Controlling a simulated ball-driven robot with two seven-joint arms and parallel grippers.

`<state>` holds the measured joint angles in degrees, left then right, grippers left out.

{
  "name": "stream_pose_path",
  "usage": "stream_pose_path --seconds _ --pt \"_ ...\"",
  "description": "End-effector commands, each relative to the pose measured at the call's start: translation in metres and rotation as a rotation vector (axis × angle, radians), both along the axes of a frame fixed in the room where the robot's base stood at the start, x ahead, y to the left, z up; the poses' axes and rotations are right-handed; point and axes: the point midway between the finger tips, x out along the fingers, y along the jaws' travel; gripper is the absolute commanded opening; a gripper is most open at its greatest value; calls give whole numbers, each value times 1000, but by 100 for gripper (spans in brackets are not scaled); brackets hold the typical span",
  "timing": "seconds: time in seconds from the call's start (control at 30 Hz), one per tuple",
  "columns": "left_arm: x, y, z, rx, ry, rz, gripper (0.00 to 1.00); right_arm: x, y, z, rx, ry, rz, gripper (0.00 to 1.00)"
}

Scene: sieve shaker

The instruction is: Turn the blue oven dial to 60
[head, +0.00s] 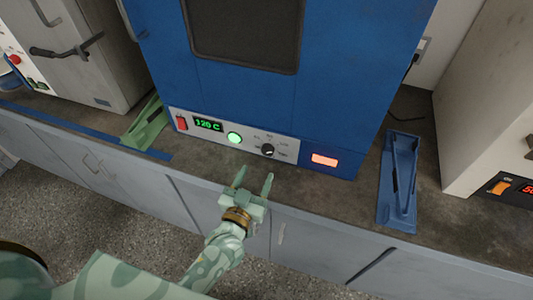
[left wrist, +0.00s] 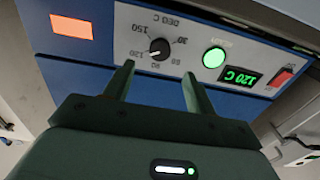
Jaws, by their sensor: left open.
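The blue oven (head: 345,70) stands on the counter with a pale control panel low on its front. Its dark round dial (head: 267,150) sits on that panel. In the left wrist view the dial (left wrist: 159,47) appears inverted, with numbers around it, and its pale mark seems to point towards 120. The green display (head: 208,124) reads 120 C. My left gripper (head: 254,181) is open and empty in front of the panel, below the dial. In the left wrist view its fingers (left wrist: 158,78) point towards the dial without touching it. My right gripper is not in view.
A green lit button (head: 234,138) and a red switch (head: 182,123) are left of the dial. An orange-red lit panel (head: 324,160) is to its right. A green holder (head: 146,124) and a blue holder (head: 400,180) flank the oven. Pale machines stand at both sides.

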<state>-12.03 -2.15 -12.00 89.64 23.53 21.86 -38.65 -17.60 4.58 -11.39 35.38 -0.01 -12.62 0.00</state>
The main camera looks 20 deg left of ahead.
Motion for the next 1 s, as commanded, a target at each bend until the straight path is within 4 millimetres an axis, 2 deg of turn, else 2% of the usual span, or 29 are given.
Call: stream_pose_path --seconds 0.1,0.3,0.5,0.77,0.8,0.93,1.0 --pt "32 -1 -2 0 -1 0 56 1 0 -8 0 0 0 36" --pt "69 -3 -2 -1 1 0 56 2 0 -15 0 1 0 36" --pt "85 -3 -2 1 3 -1 56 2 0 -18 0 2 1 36" --pt "87 -3 -1 1 2 -1 56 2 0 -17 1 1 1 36" --pt "87 -3 -1 1 3 -1 50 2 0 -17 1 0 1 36" --pt "86 -3 -1 1 3 -1 14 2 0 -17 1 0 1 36" --pt "86 -3 -1 1 3 -1 11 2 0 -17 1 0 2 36"
